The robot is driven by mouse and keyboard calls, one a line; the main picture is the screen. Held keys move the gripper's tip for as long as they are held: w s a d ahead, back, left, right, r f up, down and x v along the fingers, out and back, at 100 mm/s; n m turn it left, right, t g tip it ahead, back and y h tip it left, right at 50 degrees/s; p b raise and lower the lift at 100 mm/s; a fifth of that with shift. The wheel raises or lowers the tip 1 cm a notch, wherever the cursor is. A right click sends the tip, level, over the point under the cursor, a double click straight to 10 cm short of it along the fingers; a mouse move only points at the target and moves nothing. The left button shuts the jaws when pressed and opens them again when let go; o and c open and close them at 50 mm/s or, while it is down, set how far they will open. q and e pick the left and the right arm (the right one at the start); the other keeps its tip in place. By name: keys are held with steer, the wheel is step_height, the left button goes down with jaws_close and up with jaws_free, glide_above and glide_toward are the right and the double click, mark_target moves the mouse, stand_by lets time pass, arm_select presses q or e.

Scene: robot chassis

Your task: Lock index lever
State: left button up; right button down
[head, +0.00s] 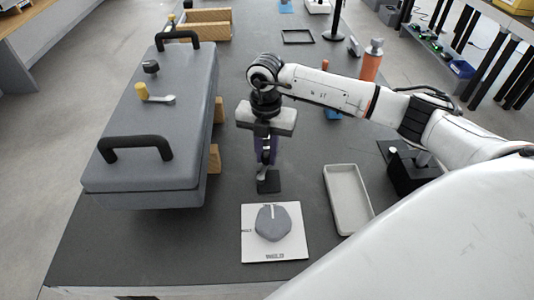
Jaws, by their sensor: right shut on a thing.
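A grey chassis box (120,150) with two black handles stands on the left of the table. On its top are a small lever with a yellow knob and a metal arm (160,99), which may be the index lever, and a dark round knob (151,67). My right gripper (266,172) points down over the table, right of the chassis and apart from it. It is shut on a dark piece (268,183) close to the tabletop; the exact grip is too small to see. My left gripper is out of view.
A white plate (251,250) with a grey many-sided piece (272,223) lies in front of my right gripper. An empty pale tray (348,198) lies to its right. An orange bottle (371,62) stands farther back. Wooden blocks (216,150) sit beside the chassis.

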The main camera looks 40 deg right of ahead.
mark_target(266, 154)
steer(key=c, duration=1.6)
jaws_free()
step_height(266, 154, up, 10)
steer(key=shift+r+b, duration=0.2)
steer(key=shift+b, duration=0.15)
